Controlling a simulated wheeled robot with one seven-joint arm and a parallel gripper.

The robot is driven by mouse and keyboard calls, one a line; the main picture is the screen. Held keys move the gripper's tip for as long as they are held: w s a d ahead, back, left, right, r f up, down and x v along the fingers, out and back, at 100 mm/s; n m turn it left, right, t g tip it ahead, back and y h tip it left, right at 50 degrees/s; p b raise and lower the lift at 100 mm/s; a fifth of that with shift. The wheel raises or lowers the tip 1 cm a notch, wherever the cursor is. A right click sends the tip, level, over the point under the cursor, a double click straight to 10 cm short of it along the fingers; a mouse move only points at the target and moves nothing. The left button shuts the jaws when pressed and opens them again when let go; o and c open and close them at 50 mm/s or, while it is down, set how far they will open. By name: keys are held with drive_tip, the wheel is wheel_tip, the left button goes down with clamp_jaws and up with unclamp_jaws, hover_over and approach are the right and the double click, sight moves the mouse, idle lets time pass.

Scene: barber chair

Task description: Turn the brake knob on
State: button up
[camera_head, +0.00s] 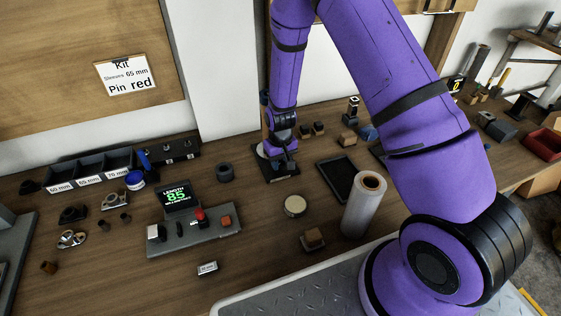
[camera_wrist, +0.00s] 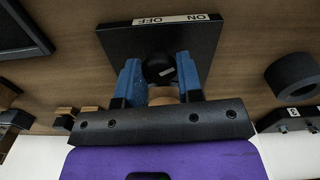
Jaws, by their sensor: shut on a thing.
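The brake knob (camera_wrist: 159,68) is a dark round knob on a black square plate (camera_wrist: 120,42) in the wrist view. The plate has a white label (camera_wrist: 178,19) along its edge with the words ON and OFF, seen upside down. My gripper (camera_wrist: 160,72) has its blue fingers on both sides of the knob, shut on it. I cannot tell which word the knob is set to. In the head view my gripper (camera_head: 283,160) is low over the plate (camera_head: 268,173) at the back of the bench, and the knob is hidden behind it.
A black ring (camera_head: 225,173) stands left of the plate, and a dark tray (camera_head: 337,178) lies to its right. A control box (camera_head: 195,232) with a display reading 85 is in front on the left. A tall pale roll (camera_head: 364,208) stands at the front right.

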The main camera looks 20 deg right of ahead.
sight(281, 162)
drive_tip(key=m, duration=0.5)
drive_tip(key=shift+m, duration=0.3)
idle(0.4)
drive_tip(key=o, duration=0.9)
wheel_tip(281, 162, up, 11)
drive_tip(key=shift+f, duration=0.1)
idle(0.4)
